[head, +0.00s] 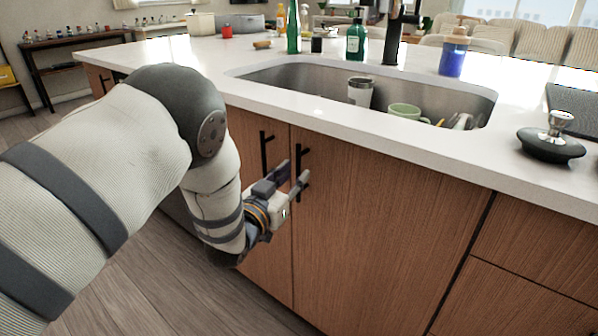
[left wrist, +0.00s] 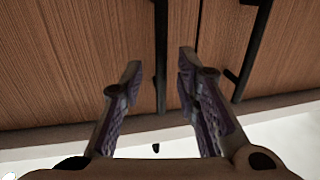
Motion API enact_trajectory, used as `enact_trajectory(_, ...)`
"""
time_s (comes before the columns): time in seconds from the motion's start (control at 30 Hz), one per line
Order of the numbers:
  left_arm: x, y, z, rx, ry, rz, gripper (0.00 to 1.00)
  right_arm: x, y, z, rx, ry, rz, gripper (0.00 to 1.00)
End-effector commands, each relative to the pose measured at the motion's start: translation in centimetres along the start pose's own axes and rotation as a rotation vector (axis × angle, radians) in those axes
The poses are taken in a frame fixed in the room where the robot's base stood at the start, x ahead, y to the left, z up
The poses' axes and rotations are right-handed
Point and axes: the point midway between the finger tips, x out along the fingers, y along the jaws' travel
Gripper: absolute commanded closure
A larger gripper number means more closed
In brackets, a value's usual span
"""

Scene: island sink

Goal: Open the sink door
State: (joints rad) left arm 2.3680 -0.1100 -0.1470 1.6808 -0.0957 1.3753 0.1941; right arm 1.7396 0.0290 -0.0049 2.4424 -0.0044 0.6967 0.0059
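The sink cabinet has two brown wooden doors under the counter, a left door (head: 258,190) and a right door (head: 370,220); both look closed. Each has a black vertical bar handle: the left handle (head: 264,150) and the right handle (head: 299,165). My left gripper (head: 287,182) is at the right handle, in front of the doors. In the left wrist view, which is upside down, its two fingers (left wrist: 158,75) are apart, with the right handle (left wrist: 161,50) between them and no finger visibly pressing on it. The left handle (left wrist: 248,50) lies outside the fingers. My right gripper is not in view.
The white counter (head: 330,125) overhangs the doors. The sink (head: 300,75) holds a cup (head: 360,92) and a green mug (head: 405,112). Bottles stand behind it. Drawers (head: 530,250) are right of the right door. The floor (head: 170,290) before the cabinet looks clear.

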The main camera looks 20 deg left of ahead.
Motion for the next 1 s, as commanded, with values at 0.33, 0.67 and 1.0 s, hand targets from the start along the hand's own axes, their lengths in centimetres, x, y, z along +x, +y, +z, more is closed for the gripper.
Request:
enact_trajectory(0.33,3.3,0.0,0.1,0.0,-0.003,-0.001,0.71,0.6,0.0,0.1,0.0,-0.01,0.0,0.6)
enact_trajectory(0.67,3.3,0.0,0.1,0.0,-0.002,-0.001,1.0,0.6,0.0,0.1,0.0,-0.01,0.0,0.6)
enact_trajectory(1.0,3.0,-0.1,0.0,-0.001,-0.002,-0.005,1.0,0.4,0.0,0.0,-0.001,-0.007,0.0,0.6)
